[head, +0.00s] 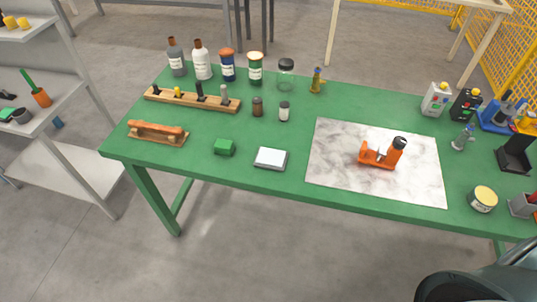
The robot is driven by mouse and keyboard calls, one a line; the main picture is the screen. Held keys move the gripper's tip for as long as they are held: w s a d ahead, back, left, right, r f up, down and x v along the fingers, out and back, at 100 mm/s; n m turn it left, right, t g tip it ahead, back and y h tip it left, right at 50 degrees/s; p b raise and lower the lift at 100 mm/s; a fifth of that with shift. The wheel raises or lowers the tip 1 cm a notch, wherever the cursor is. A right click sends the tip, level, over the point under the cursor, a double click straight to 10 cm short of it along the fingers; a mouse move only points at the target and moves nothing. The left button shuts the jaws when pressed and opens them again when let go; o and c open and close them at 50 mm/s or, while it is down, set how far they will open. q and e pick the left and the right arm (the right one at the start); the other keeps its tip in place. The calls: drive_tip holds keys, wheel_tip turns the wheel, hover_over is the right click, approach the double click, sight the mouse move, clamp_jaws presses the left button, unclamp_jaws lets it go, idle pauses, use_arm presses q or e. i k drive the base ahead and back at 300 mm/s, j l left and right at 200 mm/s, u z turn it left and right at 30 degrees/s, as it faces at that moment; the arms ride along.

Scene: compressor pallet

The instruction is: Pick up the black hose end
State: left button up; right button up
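I cannot make out a black hose end or a compressor pallet in the head view. The view shows a green workbench (215,125) with tools, bottles and small items on it. An orange tool with a black-topped upright cylinder (397,147) stands on a white marbled mat (330,180) on the bench. Neither gripper shows. A dark rounded part at the bottom right corner may belong to my arm, but no fingers are seen there.
Several bottles and jars (202,62) line the bench's back left. Grey shelves (62,140) stand left; yellow fencing (510,50) is back right.

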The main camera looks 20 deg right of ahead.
sight(200, 96)
drive_tip(key=j, duration=0.85)
drive_tip(key=i+j+u, duration=0.15)
drive_tip(key=j, duration=0.75)
